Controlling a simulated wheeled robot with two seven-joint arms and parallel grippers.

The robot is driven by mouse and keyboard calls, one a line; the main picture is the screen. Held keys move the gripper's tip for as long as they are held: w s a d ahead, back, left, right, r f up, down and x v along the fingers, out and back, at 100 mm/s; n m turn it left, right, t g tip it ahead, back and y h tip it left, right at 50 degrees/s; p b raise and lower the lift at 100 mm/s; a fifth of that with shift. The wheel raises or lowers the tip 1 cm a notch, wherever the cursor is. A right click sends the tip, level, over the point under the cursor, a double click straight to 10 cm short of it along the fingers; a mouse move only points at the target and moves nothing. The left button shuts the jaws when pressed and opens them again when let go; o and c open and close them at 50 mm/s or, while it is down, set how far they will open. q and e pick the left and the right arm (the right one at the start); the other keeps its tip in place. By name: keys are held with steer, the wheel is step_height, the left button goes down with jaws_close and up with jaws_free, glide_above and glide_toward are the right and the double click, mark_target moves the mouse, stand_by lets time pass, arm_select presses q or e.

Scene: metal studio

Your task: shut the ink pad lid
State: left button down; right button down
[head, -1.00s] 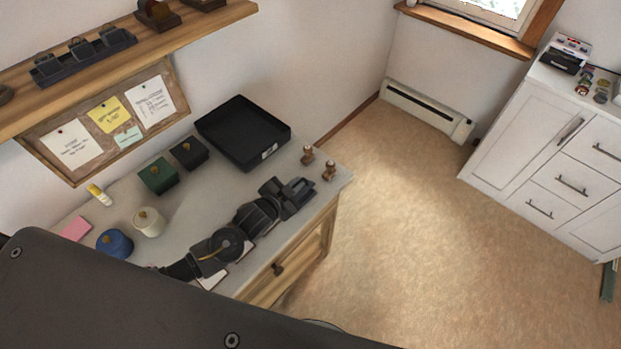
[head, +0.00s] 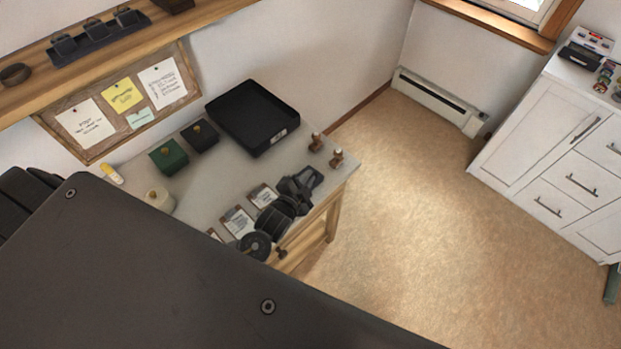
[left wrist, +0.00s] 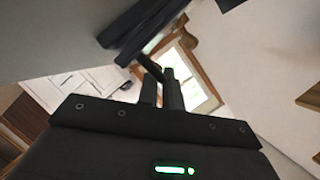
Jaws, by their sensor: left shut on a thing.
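The ink pad (head: 313,177) is a small dark flat case near the table's front right edge, partly hidden by my left gripper. In the left wrist view two dark slabs, apparently the ink pad's parts (left wrist: 140,32), lie just past the fingertips. My left gripper (head: 299,186) reaches it from the lower left. Its fingers show in the left wrist view (left wrist: 159,72), close together and shut, apparently on the edge of the ink pad lid. The lid's exact angle cannot be told. My right gripper is not in view.
Two wooden stamps (head: 316,143) are close to the ink pad. Cards (head: 263,196) lie beside my left arm. Open floor lies right.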

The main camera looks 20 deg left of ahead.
arm_select(q)
steer(key=shift+s+a+f, duration=0.1)
steer(key=shift+f, duration=0.05)
steer(key=c, duration=1.8)
jaws_free()
steer(key=shift+s, duration=0.3)
steer(key=b+v, duration=0.1)
steer(key=v, duration=0.9)
steer(key=shift+s+r+b, duration=0.1)
steer(key=shift+r+b, duration=0.15)
steer(key=shift+b, duration=0.05)
